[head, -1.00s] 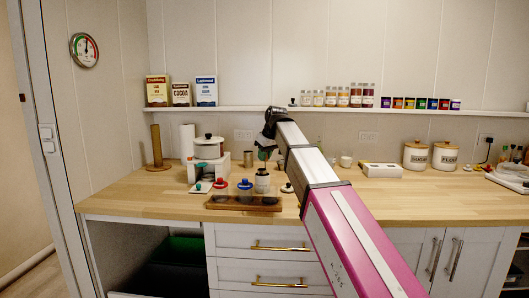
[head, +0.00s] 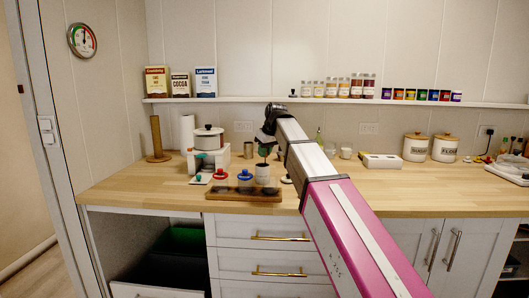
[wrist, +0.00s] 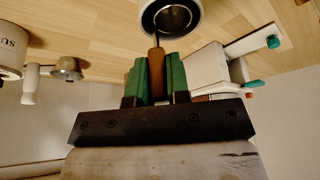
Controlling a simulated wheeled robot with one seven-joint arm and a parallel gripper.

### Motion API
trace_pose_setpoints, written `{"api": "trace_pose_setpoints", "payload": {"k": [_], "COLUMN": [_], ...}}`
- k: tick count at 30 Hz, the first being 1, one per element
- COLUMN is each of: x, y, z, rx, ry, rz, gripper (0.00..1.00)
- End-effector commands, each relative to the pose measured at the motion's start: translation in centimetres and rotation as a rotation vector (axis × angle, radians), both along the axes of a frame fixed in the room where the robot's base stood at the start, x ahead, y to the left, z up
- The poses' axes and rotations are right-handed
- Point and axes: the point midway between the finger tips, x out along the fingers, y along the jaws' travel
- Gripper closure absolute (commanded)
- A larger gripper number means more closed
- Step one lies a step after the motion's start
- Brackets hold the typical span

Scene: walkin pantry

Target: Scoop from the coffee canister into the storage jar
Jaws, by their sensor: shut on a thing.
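My gripper (head: 265,152) is shut on the brown handle of a scoop (wrist: 156,70), held between its green fingers in the wrist view. The scoop's thin rod points to the mouth of an open white canister (wrist: 152,22) with a dark inside; the scoop's bowl is hidden. In the head view this canister (head: 262,174) stands upright just below my gripper, at the wooden tray. I cannot read a label on it, so I cannot tell whether it is the coffee canister or the storage jar. Dark glass jars (head: 245,189) stand on the tray in front.
The wooden tray (head: 215,195) lies near the counter's front edge. Red (head: 221,173) and blue (head: 244,174) lids are beside it. A white machine with a pot (head: 208,160) is to the left. Flour and sugar canisters (head: 416,147) stand right. Counter (head: 370,190) at front right is clear.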

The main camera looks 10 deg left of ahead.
Motion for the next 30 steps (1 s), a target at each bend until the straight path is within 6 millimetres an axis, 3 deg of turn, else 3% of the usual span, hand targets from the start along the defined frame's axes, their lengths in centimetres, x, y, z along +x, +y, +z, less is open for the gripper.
{"api": "trace_pose_setpoints", "payload": {"k": [30], "x": [0.0], "y": [0.0], "z": [-1.05], "rx": [0.0], "ry": [0.0], "rz": [0.0], "gripper": [1.0]}}
